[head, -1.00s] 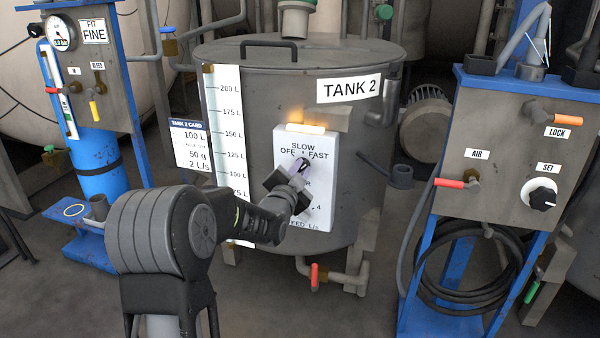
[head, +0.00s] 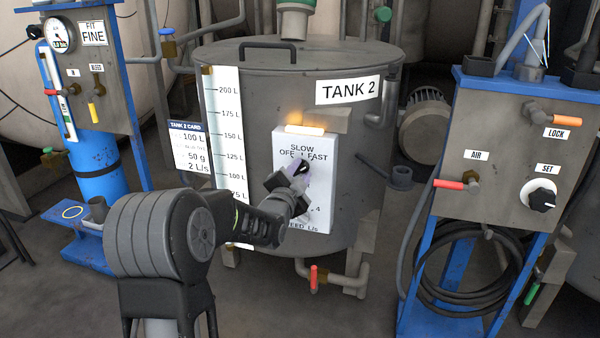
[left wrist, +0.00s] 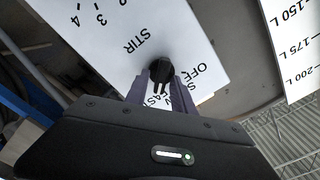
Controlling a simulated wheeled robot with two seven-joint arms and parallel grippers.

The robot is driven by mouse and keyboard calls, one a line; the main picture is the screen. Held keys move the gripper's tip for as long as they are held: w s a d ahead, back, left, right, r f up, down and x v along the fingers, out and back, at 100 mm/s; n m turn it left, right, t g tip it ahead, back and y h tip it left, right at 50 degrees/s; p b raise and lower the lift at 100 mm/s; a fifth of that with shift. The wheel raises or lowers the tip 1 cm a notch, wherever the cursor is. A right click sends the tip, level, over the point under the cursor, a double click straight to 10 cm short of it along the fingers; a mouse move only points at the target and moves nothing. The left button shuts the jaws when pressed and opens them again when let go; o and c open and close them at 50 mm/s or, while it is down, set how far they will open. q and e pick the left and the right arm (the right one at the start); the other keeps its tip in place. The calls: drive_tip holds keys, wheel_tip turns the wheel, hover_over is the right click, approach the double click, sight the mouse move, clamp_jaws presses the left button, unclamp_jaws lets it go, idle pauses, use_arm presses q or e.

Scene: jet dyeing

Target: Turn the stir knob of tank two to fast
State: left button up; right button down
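Tank two (head: 350,140) is a grey tank labelled TANK 2. On its front is a white stir panel (head: 318,215) marked OFF, SLOW and FAST, with a black stir knob (head: 302,167) near its top. The knob looks tilted up to the right, toward FAST; its exact mark is hard to read. My left gripper (head: 298,175) is at the knob. In the left wrist view, its two purple fingers (left wrist: 161,85) stand on either side of the black knob (left wrist: 161,70) and appear to touch it. The fingers partly cover the words SLOW and FAST. My right gripper is not in view.
A lit orange lamp (head: 305,130) sits above the panel. A level scale (head: 228,130) and a tank card (head: 190,147) are to the left. A red-handled valve (head: 314,278) is below. A control stand (head: 510,150) with hoses is on the right.

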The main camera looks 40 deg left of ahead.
use_arm(q)
drive_tip(key=shift+o, duration=0.5)
drive_tip(key=shift+s, duration=0.25)
drive_tip(key=p+v, duration=0.1)
drive_tip(key=v, duration=0.6)
drive_tip(key=shift+p, duration=0.35)
drive_tip(key=shift+s+d, duration=0.1)
drive_tip(key=shift+s, duration=0.05)
